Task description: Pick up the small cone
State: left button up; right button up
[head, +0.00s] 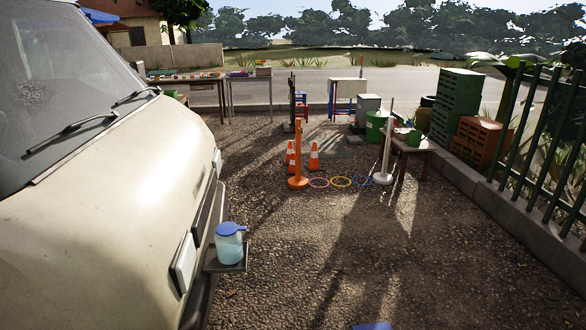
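Two small orange-and-white traffic cones stand upright on the gravel in the middle distance. One cone (314,157) is in clear view to the right of an orange post. The other cone (290,154) stands just left of that post. The orange post (298,150) has a round base in front of the cones. I cannot tell which cone is the smaller one. Neither of my grippers is in view, and nothing is seen touching the cones.
A pale vehicle (110,220) fills the left, with a blue-lidded jug (229,243) on a small shelf at its front. Coloured rings (341,182) lie between the orange post and a white post (385,160). A low table (410,148) stands right. Gravel ahead is open.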

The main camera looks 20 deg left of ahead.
aim_at(291, 170)
jog(key=i+j+u, duration=0.1)
jog(key=i+u, duration=0.4)
jog(key=i, duration=5.6)
jog(key=i+u, duration=0.15)
jog(key=i, duration=0.3)
jog(key=i+l+u, duration=0.2)
jog(key=i, duration=0.25)
jog(key=i+u, duration=0.15)
jog(key=i, duration=0.35)
